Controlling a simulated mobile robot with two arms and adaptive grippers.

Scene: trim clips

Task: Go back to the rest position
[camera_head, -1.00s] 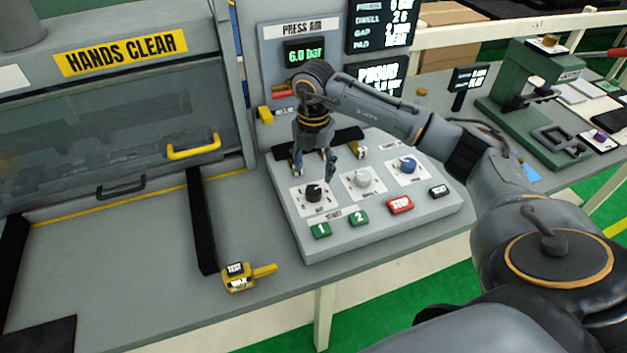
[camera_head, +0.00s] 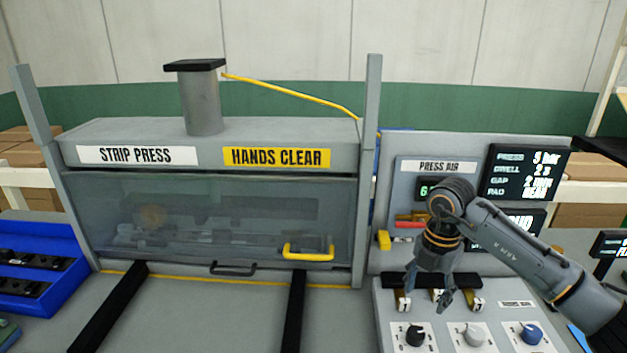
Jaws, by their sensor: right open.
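My right gripper (camera_head: 429,294) hangs above the control panel (camera_head: 450,330) at the right, fingers pointing down and spread open, with nothing between them. It is over the upper part of the panel, in front of the row of yellow-and-white tags. The black knob (camera_head: 414,336), grey knob (camera_head: 472,335) and blue knob (camera_head: 530,333) are below it. Whether the fingertips touch the panel cannot be told. My left gripper is not in view.
The strip press (camera_head: 210,215) stands at the centre left, its clear guard down with a yellow handle (camera_head: 308,251). Two black rails (camera_head: 294,310) run forward from it. A blue bin (camera_head: 50,290) with dark parts is at the left. The bench between the rails is clear.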

